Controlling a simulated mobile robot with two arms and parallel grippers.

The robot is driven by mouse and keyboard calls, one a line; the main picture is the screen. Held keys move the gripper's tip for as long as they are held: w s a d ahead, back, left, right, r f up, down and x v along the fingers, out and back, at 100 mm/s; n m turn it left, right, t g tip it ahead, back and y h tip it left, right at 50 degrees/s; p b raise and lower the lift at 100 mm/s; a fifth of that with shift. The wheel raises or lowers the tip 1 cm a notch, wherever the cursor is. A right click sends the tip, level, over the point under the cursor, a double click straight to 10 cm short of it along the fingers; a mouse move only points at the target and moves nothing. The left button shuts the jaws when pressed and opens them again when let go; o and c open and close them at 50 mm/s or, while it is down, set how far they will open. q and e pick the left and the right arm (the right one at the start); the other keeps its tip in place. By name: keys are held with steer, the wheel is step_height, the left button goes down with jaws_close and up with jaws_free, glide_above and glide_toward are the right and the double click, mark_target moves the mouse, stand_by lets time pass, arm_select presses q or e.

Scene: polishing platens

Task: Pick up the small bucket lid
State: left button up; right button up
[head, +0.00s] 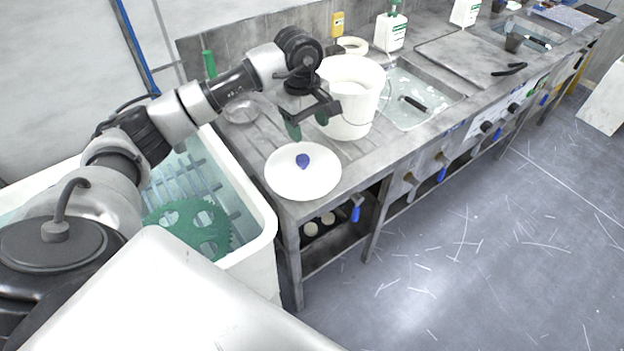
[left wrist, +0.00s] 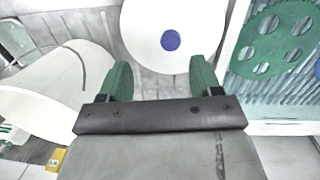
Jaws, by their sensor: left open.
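The small bucket lid (head: 290,183) is a round white disc with a blue knob (head: 302,160) at its middle. It lies flat on the steel bench near the front left corner. In the left wrist view the lid (left wrist: 143,40) shows ahead of the fingers, partly cut off by the top edge. My left gripper (head: 309,124) has green fingertips, is open and empty, and hangs above the bench behind the lid, apart from it. In the left wrist view its fingertips (left wrist: 162,75) are wide apart. My right gripper is not in view.
A white bucket (head: 347,125) stands just right of my left gripper. A white tub (head: 262,215) with a green toothed disc (head: 192,227) in it stands left of the bench. A sink (head: 425,85) and white bottles (head: 391,33) are farther along. The floor at right is clear.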

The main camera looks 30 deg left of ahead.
arm_select(q)
steer(key=shift+s+a+f+m+y, duration=0.35)
steer(key=shift+a+f+y, duration=0.2)
steer(key=shift+f+y, duration=0.1)
steer(key=p, duration=0.1)
glide_above(302, 158)
step_height(302, 158, down, 5)
steer(key=shift+d+r, duration=0.15)
steer(key=shift+r, duration=0.05)
steer(key=shift+f+p, duration=0.4)
steer(key=shift+f, duration=0.2)
step_height(302, 158, down, 4)
steer(key=shift+f+p, duration=0.15)
steer(key=shift+p, duration=0.45)
steer(key=shift+c, duration=0.4)
steer(key=c, duration=1)
